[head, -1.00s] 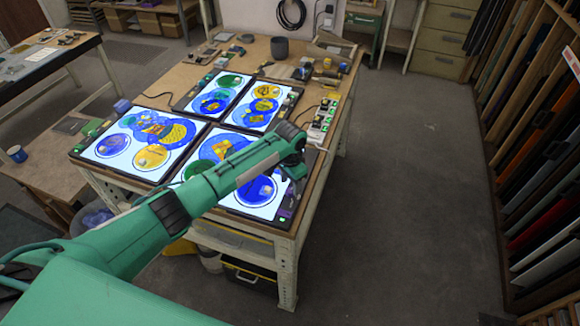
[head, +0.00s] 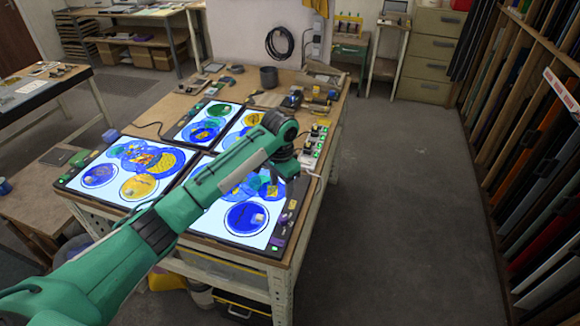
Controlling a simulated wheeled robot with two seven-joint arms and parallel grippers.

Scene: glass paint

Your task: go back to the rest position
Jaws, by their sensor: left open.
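My left arm comes in from the lower left and reaches over the workbench. My left gripper (head: 288,165) is at its end, above the right edge of the nearest light panel, dark and small in the head view. It is open, and I see nothing held in it. The nearest light panel (head: 264,232) is lit, with blue and yellow glass rounds on it, and is partly hidden by my arm. My right gripper is not in view.
More lit panels with coloured rounds lie on the bench, one at the left (head: 82,198) and others behind. A row of switches (head: 317,143) stands right of my gripper. Tools fill the back of the bench. A rack of glass sheets (head: 545,150) lines the right; the floor (head: 400,220) between is clear.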

